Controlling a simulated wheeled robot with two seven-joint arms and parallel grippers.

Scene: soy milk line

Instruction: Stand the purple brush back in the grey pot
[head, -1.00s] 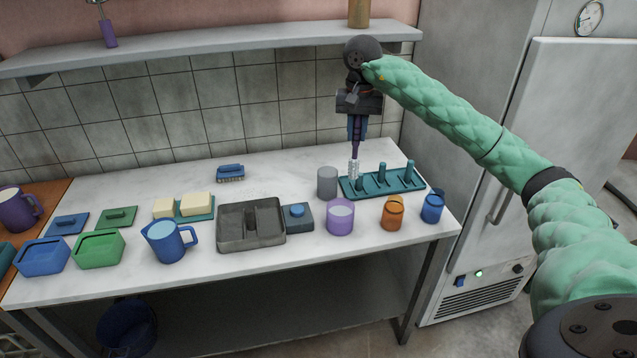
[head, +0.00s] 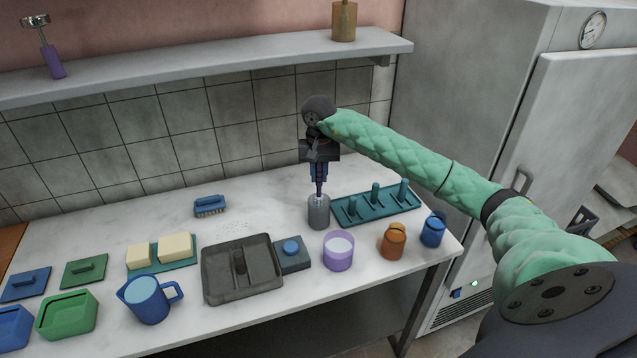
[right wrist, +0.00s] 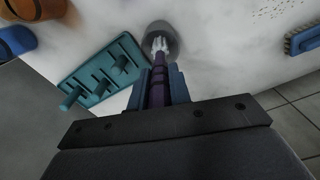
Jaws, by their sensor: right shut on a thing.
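The purple brush (head: 319,187) is held nearly upright, white bristles down, in my right gripper (head: 319,176). The gripper is shut on its handle, which also shows in the right wrist view (right wrist: 159,85). The grey pot (head: 319,216) stands on the counter directly below. Only a short piece of the bristles shows at the pot's rim; their lower end looks to be inside the mouth. In the right wrist view the bristles (right wrist: 160,45) overlap the opening of the pot (right wrist: 169,28). Whether they touch the bottom is hidden. My left gripper is not in view.
A teal rack with upright pegs (head: 352,217) stands just right of the pot. A purple cup (head: 338,256), an orange jar (head: 393,243) and a blue jar (head: 433,232) stand in front. A blue scrubbing brush (head: 209,206) lies to the left. The shelf (head: 220,68) runs above.

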